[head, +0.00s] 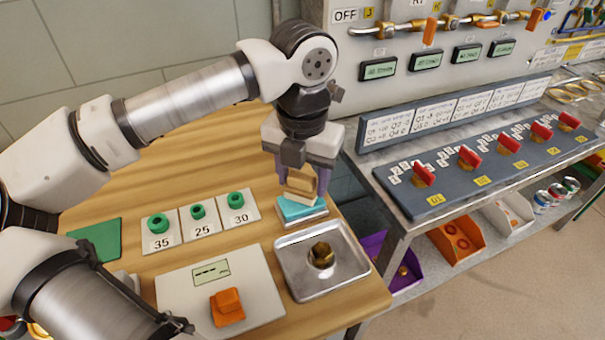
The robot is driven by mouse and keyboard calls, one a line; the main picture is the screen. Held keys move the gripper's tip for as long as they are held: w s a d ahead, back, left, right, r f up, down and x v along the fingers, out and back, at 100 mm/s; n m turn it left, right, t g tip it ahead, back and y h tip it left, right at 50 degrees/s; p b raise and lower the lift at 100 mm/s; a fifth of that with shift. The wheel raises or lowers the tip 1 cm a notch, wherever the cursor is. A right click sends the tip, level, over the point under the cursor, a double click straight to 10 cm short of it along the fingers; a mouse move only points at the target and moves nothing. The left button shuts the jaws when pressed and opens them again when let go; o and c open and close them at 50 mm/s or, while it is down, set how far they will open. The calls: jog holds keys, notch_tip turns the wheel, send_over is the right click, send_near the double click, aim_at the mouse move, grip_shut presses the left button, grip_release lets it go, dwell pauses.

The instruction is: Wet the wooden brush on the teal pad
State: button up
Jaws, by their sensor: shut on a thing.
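My gripper (301,184) points down at the right side of the wooden table, shut on a wooden brush (301,188). The teal pad (300,207) lies in a light-coloured holder directly below the brush. The brush's lower end is at the pad's top surface. I cannot tell for certain whether it touches or hovers just above. Part of the brush is hidden between the gripper fingers.
A metal tray (283,277) with a brass part (321,255) sits just in front of the pad. White cards with green rings (197,212) lie to the left. A white device (262,300) with an orange block (227,307) is nearer. A valve bench (400,222) stands right.

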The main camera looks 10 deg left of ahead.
aim_at(303, 174)
jog(key=shift+f+b, duration=1.05)
jog(key=shift+b, duration=0.25)
dwell(2.1)
jog(key=shift+r+p, duration=2)
jog(key=shift+r, duration=1.55)
